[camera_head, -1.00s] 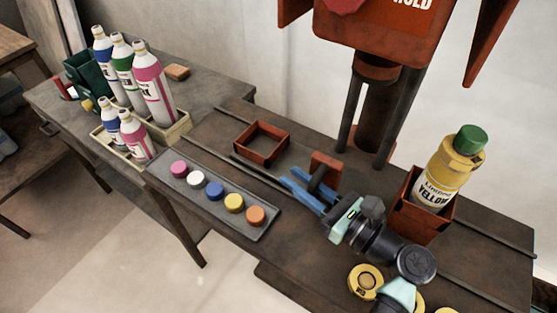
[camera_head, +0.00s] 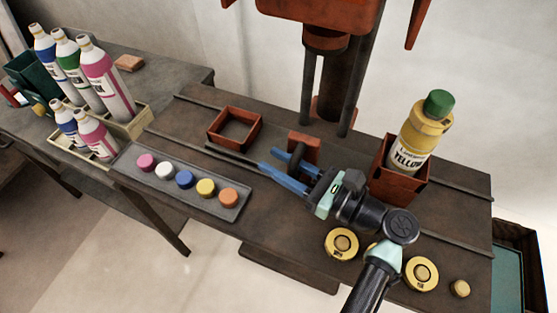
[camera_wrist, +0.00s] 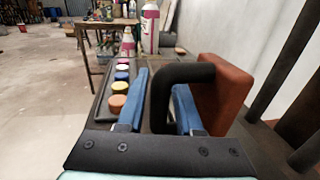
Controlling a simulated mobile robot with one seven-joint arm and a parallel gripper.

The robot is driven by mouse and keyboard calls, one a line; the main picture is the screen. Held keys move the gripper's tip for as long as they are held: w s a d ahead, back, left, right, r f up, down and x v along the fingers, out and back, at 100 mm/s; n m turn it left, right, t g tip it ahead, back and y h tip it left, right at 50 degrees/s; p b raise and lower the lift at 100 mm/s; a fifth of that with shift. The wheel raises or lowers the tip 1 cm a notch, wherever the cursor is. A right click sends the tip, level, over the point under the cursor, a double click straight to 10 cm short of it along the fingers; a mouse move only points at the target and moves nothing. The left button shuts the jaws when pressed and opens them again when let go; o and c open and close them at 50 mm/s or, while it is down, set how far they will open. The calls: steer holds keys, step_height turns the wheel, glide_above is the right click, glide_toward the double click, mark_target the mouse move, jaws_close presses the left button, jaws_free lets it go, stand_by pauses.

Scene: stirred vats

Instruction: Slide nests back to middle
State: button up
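A red open square nest (camera_head: 215,139) sits on the rails left of the middle. A second red nest (camera_head: 392,188) is on the right and holds a yellow bottle (camera_head: 408,152) with a green cap. Between them stands a red upright plate (camera_head: 303,146) with a black looped handle, clear in the wrist view (camera_wrist: 180,73). My gripper (camera_head: 272,170) is at this handle. In the wrist view its blue fingers (camera_wrist: 158,100) are apart, with the handle's near upright between them. Narrow gaps seem to show, but contact is hard to judge.
A grey tray (camera_head: 214,209) of coloured caps lies along the front left edge. Yellow round parts (camera_head: 341,244) lie at the front right. Bottles (camera_head: 107,80) stand on the left table.

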steer(key=shift+d, duration=0.15)
steer(key=v, duration=1.2)
steer(key=shift+s+d, duration=0.25)
steer(key=shift+d, duration=0.05)
